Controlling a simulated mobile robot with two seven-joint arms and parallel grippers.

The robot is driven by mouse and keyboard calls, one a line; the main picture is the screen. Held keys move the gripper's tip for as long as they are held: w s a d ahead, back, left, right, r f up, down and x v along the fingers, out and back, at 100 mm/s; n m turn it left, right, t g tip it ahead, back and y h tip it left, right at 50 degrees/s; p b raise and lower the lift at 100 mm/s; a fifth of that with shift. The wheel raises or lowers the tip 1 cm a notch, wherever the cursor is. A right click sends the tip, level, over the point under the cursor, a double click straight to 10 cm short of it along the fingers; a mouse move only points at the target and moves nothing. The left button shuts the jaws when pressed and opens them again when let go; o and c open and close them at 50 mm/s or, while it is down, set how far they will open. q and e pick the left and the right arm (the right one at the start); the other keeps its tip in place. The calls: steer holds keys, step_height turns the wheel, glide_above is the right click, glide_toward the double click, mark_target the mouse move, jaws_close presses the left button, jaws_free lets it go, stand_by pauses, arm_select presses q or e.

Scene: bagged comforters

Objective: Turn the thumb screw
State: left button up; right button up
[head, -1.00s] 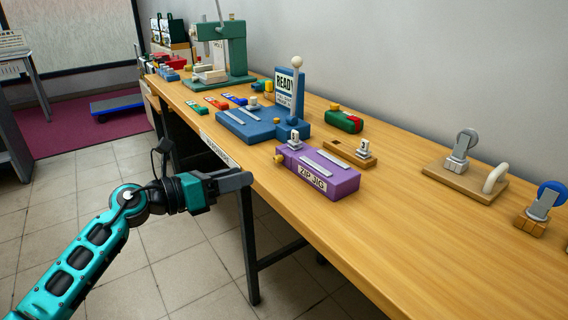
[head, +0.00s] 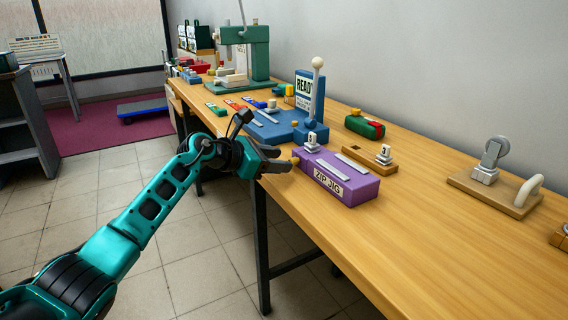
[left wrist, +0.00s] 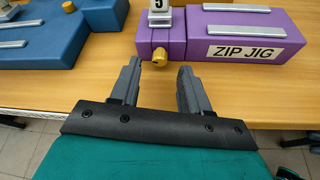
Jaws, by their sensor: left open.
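The purple zip jig (head: 345,187) sits near the front edge of the workbench, with metal rails and a numbered tag on top. Its yellow thumb screw (left wrist: 159,55) sticks out of the jig's front left side in the left wrist view. My left gripper (head: 284,160) is at the bench edge beside the jig, pointing at the screw. In the left wrist view the two fingers (left wrist: 159,68) are apart and empty, with the screw just beyond and between the tips. Contact with the screw is not visible. My right gripper is out of view.
A blue jig (head: 290,126) with a READY sign stands behind the purple one. A wooden block with a tag (head: 368,152) and a green and red object (head: 364,125) lie behind it. The bench (head: 430,235) is clear at front right.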

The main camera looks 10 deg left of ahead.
mark_target(294, 161)
arm_select(q)
steer(key=shift+x, duration=1.35)
steer(key=shift+c, duration=0.3)
jaws_close()
